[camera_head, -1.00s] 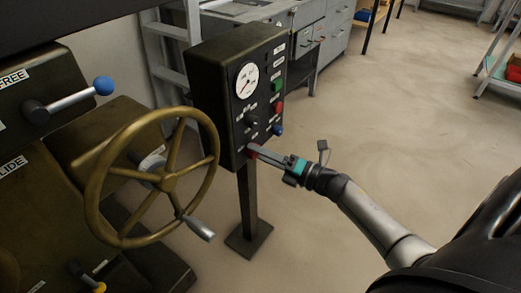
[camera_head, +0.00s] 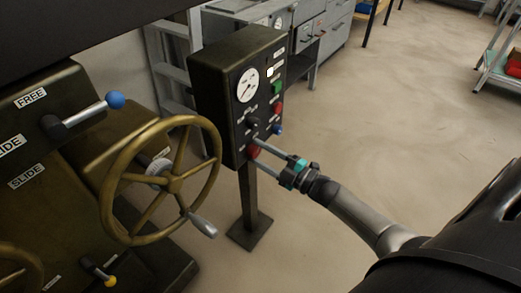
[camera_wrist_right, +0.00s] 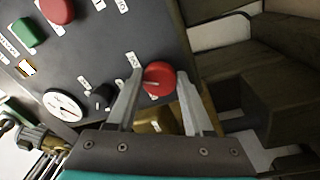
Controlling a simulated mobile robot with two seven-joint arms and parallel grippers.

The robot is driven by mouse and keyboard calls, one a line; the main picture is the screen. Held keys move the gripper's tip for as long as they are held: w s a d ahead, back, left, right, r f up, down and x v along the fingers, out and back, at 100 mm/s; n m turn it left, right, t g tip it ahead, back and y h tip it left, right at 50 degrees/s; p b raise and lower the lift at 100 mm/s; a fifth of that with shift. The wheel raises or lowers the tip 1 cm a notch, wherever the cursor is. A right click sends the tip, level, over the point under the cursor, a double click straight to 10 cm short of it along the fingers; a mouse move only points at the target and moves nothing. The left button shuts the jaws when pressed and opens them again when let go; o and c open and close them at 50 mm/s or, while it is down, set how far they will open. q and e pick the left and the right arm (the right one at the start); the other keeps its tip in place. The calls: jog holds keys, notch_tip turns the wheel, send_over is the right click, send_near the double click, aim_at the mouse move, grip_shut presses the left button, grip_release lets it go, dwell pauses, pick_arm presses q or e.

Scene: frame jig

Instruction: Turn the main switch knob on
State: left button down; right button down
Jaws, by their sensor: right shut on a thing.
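The dark control panel (camera_head: 231,68) stands on a post. A red knob (camera_head: 253,151), which looks like the main switch, sits at its lower end. In the right wrist view the round red knob (camera_wrist_right: 158,77) shows a small pale mark, and the label beside it is hard to read. My right gripper (camera_head: 256,154) reaches in from the right with one finger on each side of the red knob. It is shut on the knob, and the fingers also flank it in the right wrist view (camera_wrist_right: 158,92). My left gripper is not in view.
The panel also carries a round gauge (camera_head: 247,85), a black selector (camera_head: 252,122), a green button (camera_head: 277,87), a red button (camera_head: 277,108) and a blue one (camera_head: 278,129). A brass handwheel (camera_head: 172,185) stands close on the left. The floor at right is open.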

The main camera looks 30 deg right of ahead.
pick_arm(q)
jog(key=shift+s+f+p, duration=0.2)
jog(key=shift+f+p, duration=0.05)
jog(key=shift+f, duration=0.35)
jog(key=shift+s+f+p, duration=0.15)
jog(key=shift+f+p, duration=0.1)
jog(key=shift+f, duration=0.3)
pick_arm(e)
jog(key=shift+a+m, duration=0.1)
jog(key=shift+m, duration=1.7)
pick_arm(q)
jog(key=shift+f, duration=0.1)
pick_arm(e)
jog(key=shift+h, duration=0.3)
jog(key=shift+c, duration=1.5)
grip_release()
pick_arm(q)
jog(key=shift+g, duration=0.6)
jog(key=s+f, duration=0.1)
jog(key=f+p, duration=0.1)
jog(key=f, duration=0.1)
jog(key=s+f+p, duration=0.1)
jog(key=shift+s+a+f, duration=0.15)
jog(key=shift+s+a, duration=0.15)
pick_arm(e)
jog(key=v, duration=1.5)
jog(key=shift+s+f, duration=0.1)
jog(key=shift+f, duration=0.05)
